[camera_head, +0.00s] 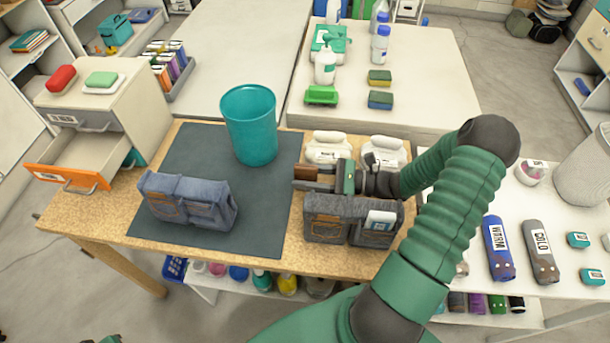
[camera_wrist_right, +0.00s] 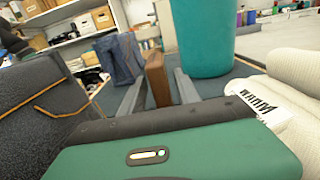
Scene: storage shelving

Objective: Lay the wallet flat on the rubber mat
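The wallet (camera_wrist_right: 157,80) is brown and stands on edge between the fingers of my right gripper (camera_wrist_right: 160,88) in the right wrist view. In the head view, my right gripper (camera_head: 312,178) reaches in from the right over the mat's right edge, shut on the wallet (camera_head: 304,172). The rubber mat (camera_head: 262,212) is a dark grey sheet on the wooden table. Its front middle is bare.
On the mat stand a teal bin (camera_head: 250,125) at the back and a blue denim holder (camera_head: 187,200) at front left. An orange-fronted drawer (camera_head: 66,177) is open at left.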

